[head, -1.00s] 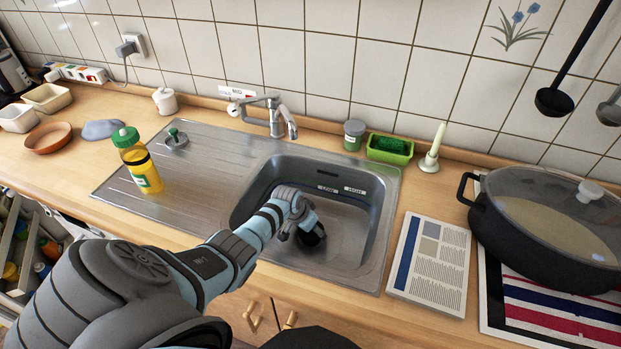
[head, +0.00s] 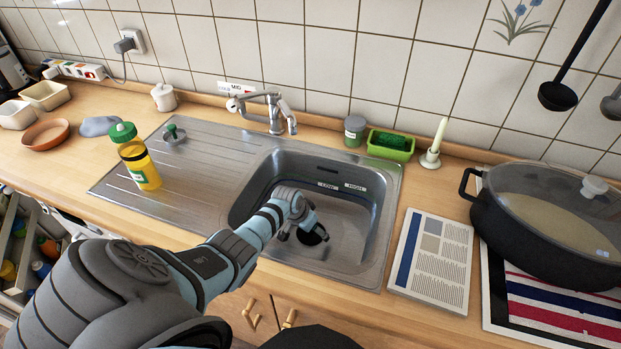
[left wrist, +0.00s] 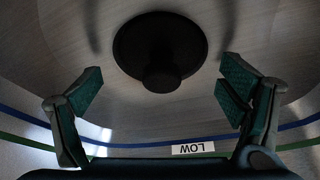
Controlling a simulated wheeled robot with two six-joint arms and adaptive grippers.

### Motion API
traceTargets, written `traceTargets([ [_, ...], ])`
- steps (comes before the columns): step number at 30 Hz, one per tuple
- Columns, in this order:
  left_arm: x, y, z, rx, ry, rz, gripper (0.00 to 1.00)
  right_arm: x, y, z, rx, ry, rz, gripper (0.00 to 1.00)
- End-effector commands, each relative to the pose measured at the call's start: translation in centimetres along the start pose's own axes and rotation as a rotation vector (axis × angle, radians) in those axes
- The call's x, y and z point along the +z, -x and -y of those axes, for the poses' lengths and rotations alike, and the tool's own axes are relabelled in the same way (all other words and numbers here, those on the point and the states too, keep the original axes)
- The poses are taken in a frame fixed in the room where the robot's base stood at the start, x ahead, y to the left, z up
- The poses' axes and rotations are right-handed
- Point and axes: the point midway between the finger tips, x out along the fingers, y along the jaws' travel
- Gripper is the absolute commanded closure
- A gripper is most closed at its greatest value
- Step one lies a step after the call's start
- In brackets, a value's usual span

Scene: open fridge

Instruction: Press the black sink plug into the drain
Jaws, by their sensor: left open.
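The black sink plug (head: 315,237) is at the bottom of the steel sink basin (head: 352,250), partly behind my left gripper. In the left wrist view it is a dark round disc (left wrist: 138,37) with a smaller knob (left wrist: 161,78) on the near side. The drain is not visible, so I cannot tell whether the plug sits in it. My left gripper (head: 299,234) reaches down into the basin. In the left wrist view its two fingers (left wrist: 161,88) are spread apart on either side of the knob, with a gap on each side. My right gripper is not in view.
The faucet (head: 270,110) stands behind the basin. A yellow bottle (head: 146,172) and a green-knobbed piece (head: 174,135) stand on the drainboard left. A booklet (head: 432,259) and a black pot (head: 540,235) are to the right. Basin walls surround my gripper.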

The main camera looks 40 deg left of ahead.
Motion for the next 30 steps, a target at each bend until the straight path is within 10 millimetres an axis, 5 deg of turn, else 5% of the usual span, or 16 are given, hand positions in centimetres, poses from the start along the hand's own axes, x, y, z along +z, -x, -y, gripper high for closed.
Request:
traceTargets([
  [8, 0.0, 0.8, 0.1, -0.001, -0.001, -0.002, 0.11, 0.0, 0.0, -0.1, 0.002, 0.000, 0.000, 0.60],
  [21, 0.0, 10.6, 0.1, -0.003, -0.002, 0.000, 0.11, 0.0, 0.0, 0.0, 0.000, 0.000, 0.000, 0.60],
  [30, 0.0, 12.0, 0.0, 0.000, 0.001, 0.001, 0.11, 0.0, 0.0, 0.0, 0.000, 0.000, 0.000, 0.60],
])
